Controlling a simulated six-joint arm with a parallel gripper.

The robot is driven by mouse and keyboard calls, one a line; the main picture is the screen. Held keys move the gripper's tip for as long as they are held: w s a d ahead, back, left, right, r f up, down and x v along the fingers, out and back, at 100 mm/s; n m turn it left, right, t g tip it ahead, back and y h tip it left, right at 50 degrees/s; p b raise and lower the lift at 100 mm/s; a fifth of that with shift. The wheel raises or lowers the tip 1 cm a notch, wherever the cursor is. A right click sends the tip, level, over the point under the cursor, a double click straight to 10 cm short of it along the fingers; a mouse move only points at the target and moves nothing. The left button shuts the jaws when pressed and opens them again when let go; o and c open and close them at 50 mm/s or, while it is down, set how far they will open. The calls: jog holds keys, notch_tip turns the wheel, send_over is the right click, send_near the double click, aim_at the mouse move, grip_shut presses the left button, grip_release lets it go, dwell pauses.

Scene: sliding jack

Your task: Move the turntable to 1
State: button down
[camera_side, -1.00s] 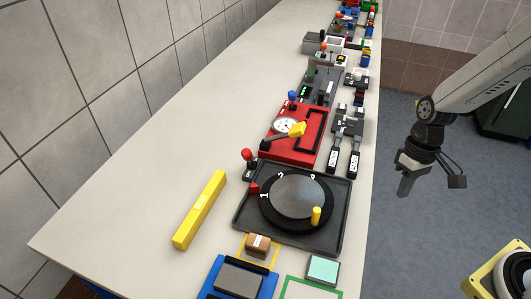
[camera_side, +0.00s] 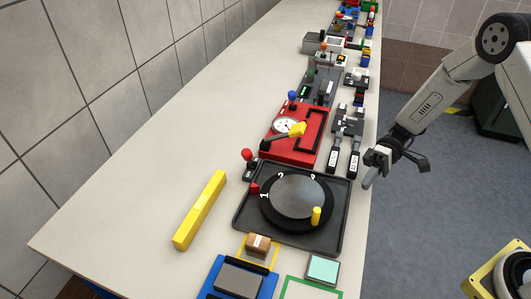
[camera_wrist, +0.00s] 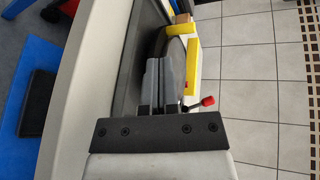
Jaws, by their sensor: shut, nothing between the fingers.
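The turntable (camera_side: 297,196) is a grey disc with a black ring marked with white numerals, in a dark tray (camera_side: 240,222). A yellow peg (camera_side: 316,215) stands on the ring's front right.
A red-knobbed lever (camera_side: 247,156) stands behind the tray's left corner. A yellow bar (camera_side: 200,210) lies left. Small blocks and a blue tray (camera_side: 214,270) are in front. The left tabletop is clear.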

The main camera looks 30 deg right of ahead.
aim_at(319, 210)
jog(key=w+y, duration=0.1)
jog(key=d+y, duration=0.1)
jog(key=w+f+t+y, duration=0.1)
jog(key=shift+w+d+n+y, duration=0.15)
jog(key=shift+w+n+y, duration=0.2)
jog(key=shift+n+y, duration=0.05)
jog(key=x, duration=1.4)
dwell(0.3)
jog(key=shift+s+a+m+t, duration=0.3)
jog(key=shift+a+m+t, duration=0.35)
jog(key=shift+t, duration=0.45)
jog(key=shift+a+y, duration=0.3)
jog(key=shift+a, duration=0.1)
jog(key=shift+d, duration=0.15)
